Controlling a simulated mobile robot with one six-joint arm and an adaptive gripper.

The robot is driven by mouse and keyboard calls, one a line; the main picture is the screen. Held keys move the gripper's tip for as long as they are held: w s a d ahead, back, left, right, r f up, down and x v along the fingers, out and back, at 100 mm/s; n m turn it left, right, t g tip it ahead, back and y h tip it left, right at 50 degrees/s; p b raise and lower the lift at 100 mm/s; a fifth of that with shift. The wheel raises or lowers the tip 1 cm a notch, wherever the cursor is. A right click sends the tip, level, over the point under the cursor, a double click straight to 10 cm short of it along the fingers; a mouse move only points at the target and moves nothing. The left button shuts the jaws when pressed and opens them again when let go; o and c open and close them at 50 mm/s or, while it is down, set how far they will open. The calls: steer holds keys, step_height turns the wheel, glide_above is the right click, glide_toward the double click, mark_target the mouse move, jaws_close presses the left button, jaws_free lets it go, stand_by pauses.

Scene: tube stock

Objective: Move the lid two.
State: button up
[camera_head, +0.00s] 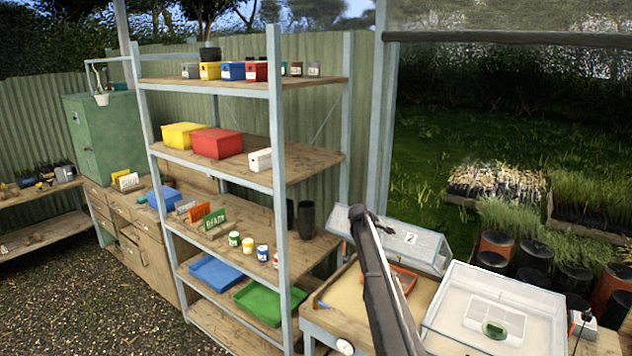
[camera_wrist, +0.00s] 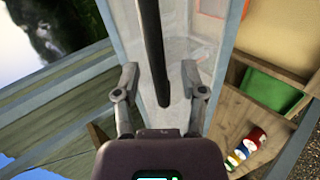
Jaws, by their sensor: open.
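The lid marked 2 (camera_head: 405,240) is a clear, grey-framed cover. In the head view it sits tilted at the back of a wooden bench, partly behind my dark arm. In the wrist view a clear, pale-framed panel (camera_wrist: 205,50), seemingly this lid, runs beneath my gripper (camera_wrist: 160,78). My gripper is open, its fingers on either side of a dark bar (camera_wrist: 152,45). I cannot tell what the bar belongs to or whether the fingers touch anything.
A sand-coloured tray (camera_head: 338,311) with an orange-rimmed item (camera_head: 408,278) lies in front of the lid. A clear box (camera_head: 540,309) stands to the right. A shelf rack (camera_head: 280,200) with coloured bins, pots and trays stands close on the left.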

steer(key=s+a+f+m+g+y+b, duration=0.2)
steer(key=s+f, duration=0.5)
steer(key=s, duration=1.2)
steer(key=s+a+f+m+g+y+b, duration=0.2)
steer(key=s+a+f+b, duration=0.4)
steer(key=s, duration=1.3)
steer(key=s+a+f+m+g+y+b, duration=0.2)
steer(key=s+f+b, duration=0.6)
steer(key=s, duration=1.2)
steer(key=a+f+m+g, duration=0.1)
steer(key=a+m+g, duration=0.1)
steer(key=m, duration=0.1)
steer(key=shift+a+f+y, duration=0.15)
steer(key=shift+f+y, duration=0.15)
steer(key=shift+f, duration=0.1)
